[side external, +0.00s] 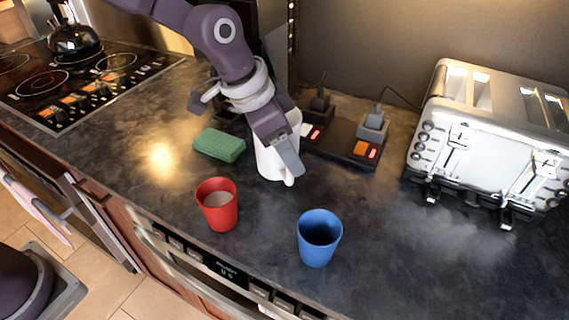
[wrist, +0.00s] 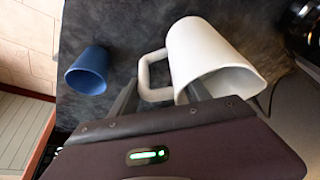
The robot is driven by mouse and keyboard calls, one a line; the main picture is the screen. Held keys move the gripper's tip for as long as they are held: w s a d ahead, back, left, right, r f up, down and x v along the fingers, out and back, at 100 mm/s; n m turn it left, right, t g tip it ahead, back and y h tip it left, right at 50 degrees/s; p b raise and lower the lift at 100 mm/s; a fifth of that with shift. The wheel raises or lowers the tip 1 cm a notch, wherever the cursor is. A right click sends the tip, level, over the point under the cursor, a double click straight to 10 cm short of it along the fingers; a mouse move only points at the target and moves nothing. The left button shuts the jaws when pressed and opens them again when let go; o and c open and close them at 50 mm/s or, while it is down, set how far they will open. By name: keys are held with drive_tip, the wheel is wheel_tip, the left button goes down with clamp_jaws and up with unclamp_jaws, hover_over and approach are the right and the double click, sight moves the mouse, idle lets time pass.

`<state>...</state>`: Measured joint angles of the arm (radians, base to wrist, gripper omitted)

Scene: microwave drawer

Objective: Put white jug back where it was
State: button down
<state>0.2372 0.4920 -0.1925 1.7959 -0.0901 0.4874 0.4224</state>
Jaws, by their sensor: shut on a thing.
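The white jug (side external: 271,163) is upright at the middle of the dark counter in the side view, partly hidden behind my gripper (side external: 290,160). My gripper is shut on the jug at its handle side. In the wrist view, the jug (wrist: 200,55) shows with its handle between the two fingers of my gripper (wrist: 160,95). The right finger overlaps the jug's rim; I cannot tell how far it goes inside. I cannot tell whether the jug's base touches the counter.
A red cup (side external: 217,212) with pale contents and a blue cup (side external: 319,240) stand in front. A green sponge (side external: 219,146) lies left of the jug. A power strip with plugs (side external: 343,143) is behind right, and a toaster (side external: 490,140) stands right. The stove (side external: 75,85) is far left.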

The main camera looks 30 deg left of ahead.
drive_tip(key=shift+f, duration=1.55)
drive_tip(key=shift+f, duration=0.1)
drive_tip(key=c, duration=0.5)
unclamp_jaws()
drive_tip(key=v, duration=1.2)
drive_tip(key=shift+a, duration=0.1)
